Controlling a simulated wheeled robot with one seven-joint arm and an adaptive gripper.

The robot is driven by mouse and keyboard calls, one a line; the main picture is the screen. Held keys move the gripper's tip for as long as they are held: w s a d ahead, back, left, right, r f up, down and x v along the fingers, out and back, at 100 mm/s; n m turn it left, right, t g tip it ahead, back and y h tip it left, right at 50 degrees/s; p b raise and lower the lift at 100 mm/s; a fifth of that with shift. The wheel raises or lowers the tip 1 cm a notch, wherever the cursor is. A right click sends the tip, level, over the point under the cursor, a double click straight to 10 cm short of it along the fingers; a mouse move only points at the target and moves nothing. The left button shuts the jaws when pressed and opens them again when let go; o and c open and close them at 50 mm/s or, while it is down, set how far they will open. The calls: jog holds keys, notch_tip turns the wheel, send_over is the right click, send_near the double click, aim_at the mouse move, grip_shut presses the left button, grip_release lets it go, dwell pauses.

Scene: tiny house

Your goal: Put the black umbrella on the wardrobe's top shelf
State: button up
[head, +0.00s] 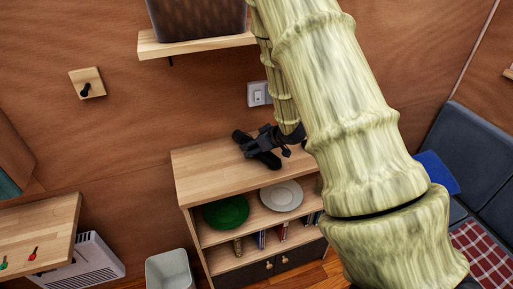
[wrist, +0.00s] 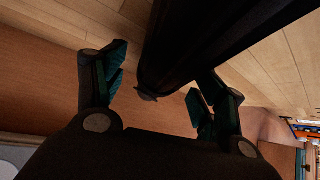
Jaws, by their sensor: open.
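The black umbrella (head: 264,158) lies on the wooden top of a low shelf unit (head: 205,170). My gripper (head: 262,142) is right at it in the head view, and partly covers it. In the wrist view the umbrella (wrist: 195,45) is a thick dark shape between my two open fingers (wrist: 157,88), with its rounded end showing near the middle. I see gaps beside the fingers, and no firm grip on it. I cannot make out a wardrobe with a top shelf in either view.
The unit's shelves hold a green plate (head: 226,212), a white plate (head: 282,196) and several books. A wall shelf (head: 195,43) with a dark basket (head: 200,16) hangs above. A grey bin (head: 169,271) stands left of the unit, and a dark sofa (head: 471,150) stands at right.

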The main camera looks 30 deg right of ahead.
jog(key=shift+w+f, duration=0.2)
jog(key=shift+w, duration=0.05)
jog(key=c, duration=1.4)
jog(key=shift+r, duration=0.2)
jog(key=shift+s+r+b, duration=0.1)
jog(key=shift+r+b, duration=0.8)
jog(key=shift+r, duration=0.7)
jog(key=r+b, duration=0.2)
jog(key=b, duration=0.3)
send_over(274, 164)
jog(key=s+a, duration=0.3)
jog(key=s, duration=0.1)
jog(key=shift+a+f, duration=0.1)
jog(key=shift+f, duration=0.15)
